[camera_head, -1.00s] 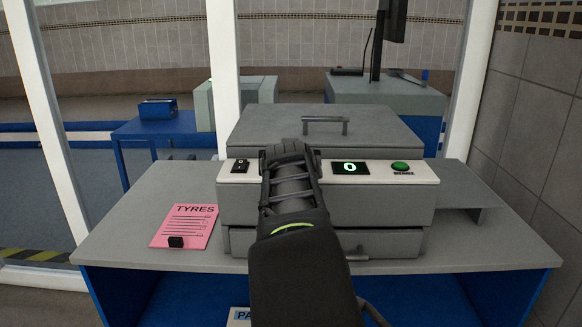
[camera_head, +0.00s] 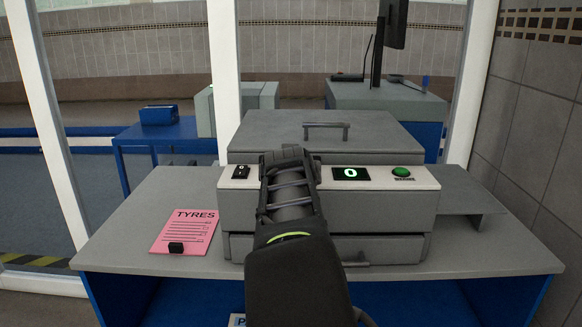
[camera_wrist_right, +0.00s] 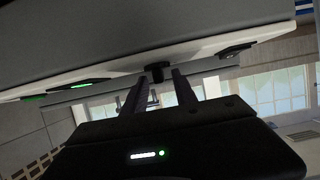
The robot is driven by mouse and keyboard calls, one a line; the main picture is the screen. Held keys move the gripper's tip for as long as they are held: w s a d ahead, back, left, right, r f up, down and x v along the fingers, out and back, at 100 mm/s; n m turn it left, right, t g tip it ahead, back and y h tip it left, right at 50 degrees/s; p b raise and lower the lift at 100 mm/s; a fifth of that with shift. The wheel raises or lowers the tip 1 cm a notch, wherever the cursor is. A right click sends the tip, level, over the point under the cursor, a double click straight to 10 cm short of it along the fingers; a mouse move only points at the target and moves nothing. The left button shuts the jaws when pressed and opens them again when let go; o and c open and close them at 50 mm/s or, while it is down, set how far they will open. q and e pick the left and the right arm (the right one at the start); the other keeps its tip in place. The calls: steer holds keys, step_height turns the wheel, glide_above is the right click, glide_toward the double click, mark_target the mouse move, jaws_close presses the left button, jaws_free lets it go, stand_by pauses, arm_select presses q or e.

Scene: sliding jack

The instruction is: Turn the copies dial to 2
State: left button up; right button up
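The grey copier (camera_head: 330,217) stands on the desk with a white control strip along its front top edge. Its black display (camera_head: 351,173) reads a green 0. My right gripper (camera_head: 289,158) reaches up over the middle of the strip and hides the copies dial in the head view. In the right wrist view a small dark knob (camera_wrist_right: 157,72), seemingly the dial, sits between the tips of my right gripper (camera_wrist_right: 161,76). The fingers are apart, with a gap visible on the knob's right side. My left gripper is out of view.
A black switch (camera_head: 241,172) is left of my gripper on the strip, and a green button (camera_head: 401,172) is right of the display. A pink TYRES sheet (camera_head: 186,232) lies on the desk (camera_head: 130,225) at left. A grey side shelf (camera_head: 462,200) is at right.

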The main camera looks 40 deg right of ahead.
steer(key=b+v, duration=0.1)
steer(key=v, duration=0.6)
steer(key=shift+s+a, duration=0.25)
steer(key=shift+r, duration=0.1)
